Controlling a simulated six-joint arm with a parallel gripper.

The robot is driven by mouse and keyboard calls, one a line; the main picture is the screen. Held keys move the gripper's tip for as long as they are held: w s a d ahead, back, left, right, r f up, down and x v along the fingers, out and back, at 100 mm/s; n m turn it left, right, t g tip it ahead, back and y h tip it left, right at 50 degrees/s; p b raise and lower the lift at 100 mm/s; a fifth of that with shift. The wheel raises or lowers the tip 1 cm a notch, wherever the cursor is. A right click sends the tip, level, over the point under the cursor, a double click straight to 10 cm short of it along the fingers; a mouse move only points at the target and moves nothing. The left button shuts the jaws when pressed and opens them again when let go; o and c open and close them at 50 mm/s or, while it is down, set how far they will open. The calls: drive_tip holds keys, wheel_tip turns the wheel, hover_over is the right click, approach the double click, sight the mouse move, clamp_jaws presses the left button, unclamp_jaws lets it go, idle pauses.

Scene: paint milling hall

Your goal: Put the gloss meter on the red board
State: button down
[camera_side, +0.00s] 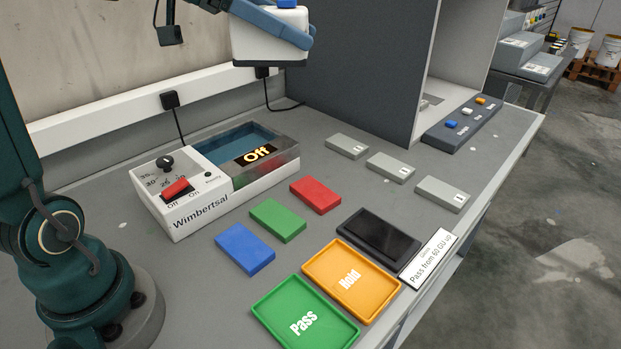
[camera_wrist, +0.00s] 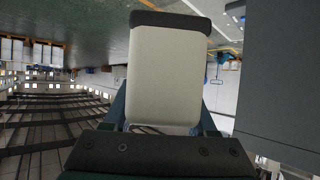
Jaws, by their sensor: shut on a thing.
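The gloss meter (camera_side: 266,46), a white block with a dark base and a blue top part, is held in my gripper (camera_side: 282,25) high above the bench at the top of the side view. In the wrist view the gloss meter (camera_wrist: 172,75) fills the middle between the blue fingers of my gripper (camera_wrist: 165,122). My gripper is shut on it. The red board (camera_side: 315,194) lies flat on the grey bench, well below the gloss meter and to its right in the side view. Its top is bare.
Green (camera_side: 278,220) and blue (camera_side: 245,248) boards lie near the red one. A Wimbertsal bath (camera_side: 190,213) showing Off stands left of it. A black plate (camera_side: 378,236), orange Hold tray (camera_side: 374,309), green Pass tray (camera_side: 272,318) and several grey blocks lie around. A grey booth (camera_side: 362,70) stands behind.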

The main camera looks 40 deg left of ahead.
sight(235, 65)
drive_tip(key=s+n+y, duration=0.1)
drive_tip(key=s+a+f+n+t+y, duration=0.1)
drive_tip(key=n+t, duration=0.1)
drive_tip(key=shift+s+a+f+y, duration=0.2)
drive_tip(key=shift+s+a+y, duration=0.1)
drive_tip(key=shift+s+y, duration=0.1)
drive_tip(key=f+n, duration=0.1)
drive_tip(key=a+f+n+t+y, duration=0.1)
drive_tip(key=s+a+f+y, duration=0.1)
drive_tip(key=shift+f+n, duration=0.4)
drive_tip(key=shift+a+t+y, duration=0.3)
drive_tip(key=shift+a, duration=0.05)
drive_tip(key=shift+d, duration=0.25)
drive_tip(key=r+m+h, duration=0.1)
drive_tip(key=w+d+r+m+g+h, duration=0.1)
drive_tip(key=r, duration=0.1)
drive_tip(key=w+d+r+m+h, duration=0.1)
drive_tip(key=shift+d+r+g, duration=0.15)
drive_tip(key=shift+d+g, duration=0.1)
drive_tip(key=shift+g, duration=0.15)
drive_tip(key=w+d+f+m+g+h, duration=0.2)
drive_tip(key=w+f+m+g, duration=0.2)
drive_tip(key=f, duration=0.4)
drive_tip(key=w+d+f+m+g+h, duration=0.3)
drive_tip(key=w+f+m+g, duration=0.1)
drive_tip(key=f+m, duration=0.3)
drive_tip(key=shift+w+f+g, duration=0.2)
drive_tip(key=shift+f+g, duration=0.35)
drive_tip(key=shift+g, duration=0.35)
